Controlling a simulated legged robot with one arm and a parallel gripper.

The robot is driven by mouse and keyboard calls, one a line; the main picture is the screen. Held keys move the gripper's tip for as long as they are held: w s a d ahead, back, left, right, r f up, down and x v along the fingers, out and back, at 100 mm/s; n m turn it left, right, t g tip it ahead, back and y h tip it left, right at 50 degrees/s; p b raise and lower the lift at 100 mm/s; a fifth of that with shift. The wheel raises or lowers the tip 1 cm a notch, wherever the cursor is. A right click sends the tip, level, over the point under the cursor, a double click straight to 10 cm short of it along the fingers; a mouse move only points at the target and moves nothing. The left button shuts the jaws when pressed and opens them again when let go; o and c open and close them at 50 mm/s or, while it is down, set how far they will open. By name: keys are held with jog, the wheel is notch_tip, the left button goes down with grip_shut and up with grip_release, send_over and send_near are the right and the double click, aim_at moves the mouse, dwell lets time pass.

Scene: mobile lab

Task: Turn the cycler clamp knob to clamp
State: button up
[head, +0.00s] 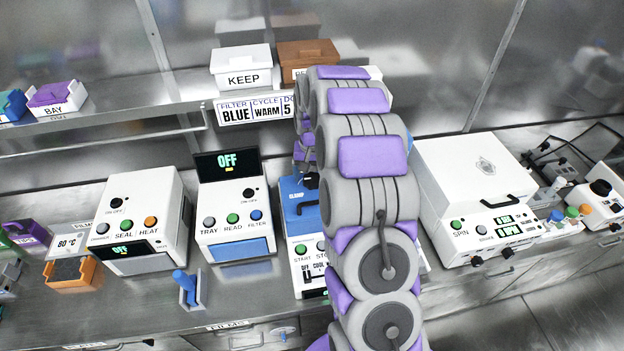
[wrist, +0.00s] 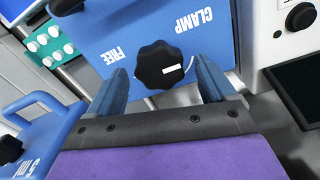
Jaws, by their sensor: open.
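The cycler has a blue lid (wrist: 105,25) and shows in the head view (head: 292,192) partly behind my arm. Its black lobed clamp knob (wrist: 158,64) is in the middle of the wrist view, with a white pointer mark on the right part of its face. The words FREE, left of the knob, and CLAMP, above and right of it, appear upside down. The mark lies nearly level and points at neither word clearly. My gripper (wrist: 160,72) is open, with one blue finger on each side of the knob. Gaps show between fingers and knob. The gripper is mostly hidden in the head view.
A blue 5 ml block (wrist: 35,135) and a teal rack (wrist: 48,45) lie left in the wrist view. In the head view, a white reader (head: 230,205) stands left of the cycler and a white spinner (head: 470,180) right. A shelf (head: 120,118) runs behind.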

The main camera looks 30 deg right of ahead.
jog(key=shift+f, duration=1.05)
jog(key=shift+c, duration=0.5)
jog(key=c, duration=0.9)
jog(key=shift+n+p, duration=0.3)
jog(key=shift+n, duration=0.4)
jog(key=shift+c, duration=0.2)
jog(key=o, duration=1)
jog(key=shift+o, duration=0.2)
